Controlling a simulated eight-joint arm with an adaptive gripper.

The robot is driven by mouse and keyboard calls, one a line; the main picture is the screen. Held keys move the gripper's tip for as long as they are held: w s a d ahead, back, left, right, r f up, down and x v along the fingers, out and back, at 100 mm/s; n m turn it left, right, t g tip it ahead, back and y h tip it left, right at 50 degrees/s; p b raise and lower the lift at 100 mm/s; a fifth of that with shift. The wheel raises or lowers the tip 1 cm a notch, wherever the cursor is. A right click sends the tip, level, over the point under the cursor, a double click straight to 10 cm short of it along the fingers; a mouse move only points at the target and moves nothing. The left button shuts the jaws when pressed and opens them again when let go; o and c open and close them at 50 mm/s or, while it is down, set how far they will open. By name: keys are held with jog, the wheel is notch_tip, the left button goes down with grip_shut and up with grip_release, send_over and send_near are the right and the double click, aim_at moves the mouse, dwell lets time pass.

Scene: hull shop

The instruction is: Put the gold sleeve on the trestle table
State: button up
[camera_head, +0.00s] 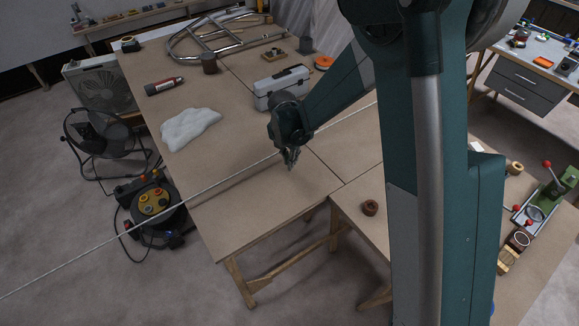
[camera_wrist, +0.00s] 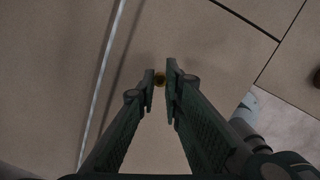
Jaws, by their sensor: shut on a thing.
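My gripper (camera_head: 291,160) is over the bare middle of the trestle table (camera_head: 240,215), pointing down. The fingers and the small size hide the sleeve in the head view. The tabletop (camera_wrist: 55,60) lies beneath it. I cannot tell whether the sleeve touches the top.
A taut pale rope (camera_head: 170,212) crosses the table beside my gripper. A brown ring (camera_head: 370,207) lies at right. The table's front is clear.

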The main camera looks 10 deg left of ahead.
jog(key=shift+f, duration=1.85)
jog(key=shift+f+b, duration=0.15)
jog(key=shift+b, duration=0.25)
jog(key=o, duration=0.7)
jog(key=shift+r, duration=0.2)
jog(key=shift+s+a+r+p, duration=0.1)
jog(key=shift+s+r+p, duration=0.2)
jog(key=shift+r, duration=1.65)
jog(key=shift+s+a+r+p, duration=0.1)
jog(key=shift+s+r+p, duration=0.15)
jog(key=shift+r, duration=1.75)
jog(key=shift+s+a+r+p, duration=0.1)
jog(key=shift+s+r+p, duration=0.2)
jog(key=shift+r, duration=1.65)
